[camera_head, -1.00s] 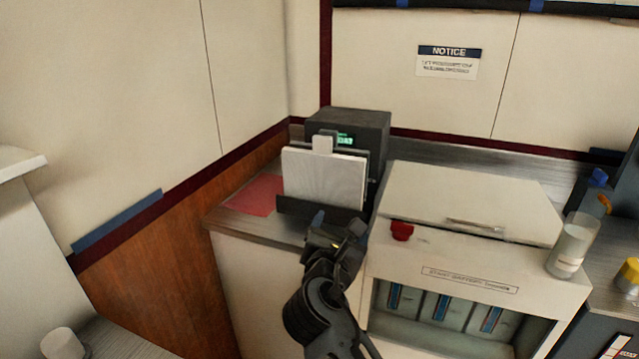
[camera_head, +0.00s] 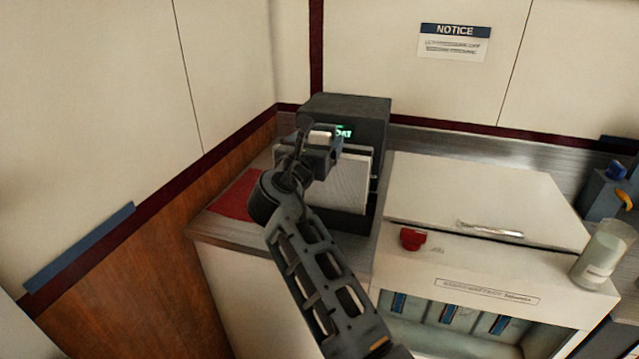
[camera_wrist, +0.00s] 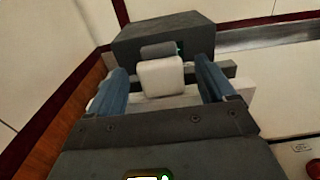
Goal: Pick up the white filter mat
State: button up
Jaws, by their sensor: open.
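The white filter mat (camera_head: 350,182) stands upright, leaning against the dark box on the counter. Its pale top tab shows in the wrist view (camera_wrist: 161,78). My gripper (camera_head: 322,137) is at the mat's top edge, and my arm hides the mat's lower left part in the head view. In the wrist view my gripper (camera_wrist: 162,68) is open, one finger on each side of the tab, with gaps visible. I cannot tell whether the fingers are level with the tab in depth.
The dark box (camera_head: 362,110) with a green display is right behind the mat. A red sheet (camera_head: 236,196) lies to the left. A white cabinet (camera_head: 480,196) with a red knob (camera_head: 412,240) stands close on the right. A glass jar (camera_head: 598,256) is on its far right.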

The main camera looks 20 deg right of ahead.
jog(key=shift+x, duration=1.1)
jog(key=c, duration=1.5)
